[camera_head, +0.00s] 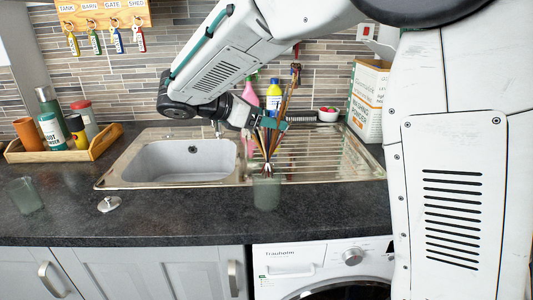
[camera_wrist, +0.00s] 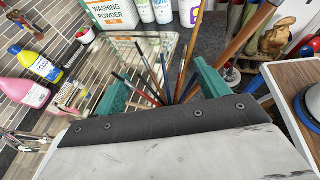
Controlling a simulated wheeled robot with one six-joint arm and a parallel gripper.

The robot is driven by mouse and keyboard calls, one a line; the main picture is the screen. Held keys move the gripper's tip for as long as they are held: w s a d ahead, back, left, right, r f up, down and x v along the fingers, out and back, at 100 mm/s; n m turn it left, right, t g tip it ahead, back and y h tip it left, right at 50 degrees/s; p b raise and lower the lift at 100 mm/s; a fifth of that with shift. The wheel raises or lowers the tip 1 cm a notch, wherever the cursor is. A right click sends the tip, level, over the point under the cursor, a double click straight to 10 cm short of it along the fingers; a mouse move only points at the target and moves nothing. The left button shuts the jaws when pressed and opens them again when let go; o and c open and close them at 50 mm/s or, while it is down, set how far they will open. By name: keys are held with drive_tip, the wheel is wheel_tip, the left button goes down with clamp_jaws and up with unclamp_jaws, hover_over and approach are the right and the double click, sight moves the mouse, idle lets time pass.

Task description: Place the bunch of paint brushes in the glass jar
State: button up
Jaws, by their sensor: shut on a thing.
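The bunch of paint brushes (camera_head: 268,148) is a splayed bundle of thin coloured handles, spread at the top and narrow at the bottom. My gripper (camera_head: 272,123) is shut on it around the middle, and the bunch is roughly upright. In the wrist view the brushes (camera_wrist: 172,92) fan out between the two teal fingers. The greenish glass jar (camera_head: 266,193) stands on the dark worktop in front of the sink. The lower end of the bunch is at the jar's rim in the picture; I cannot tell whether it is inside. The jar does not show clearly in the wrist view.
A second glass vessel (camera_head: 25,195) and a metal sink plug (camera_head: 109,204) are on the worktop at left. A wooden tray (camera_head: 103,141) holds several containers. The sink (camera_head: 185,160) lies behind, with bottles and a washing powder box (camera_head: 369,100) at the back.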

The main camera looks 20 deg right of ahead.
sight(267, 150)
wheel_tip(267, 150, down, 8)
drive_tip(key=shift+f, duration=0.25)
drive_tip(key=shift+f, duration=0.2)
drive_tip(key=o, duration=1.4)
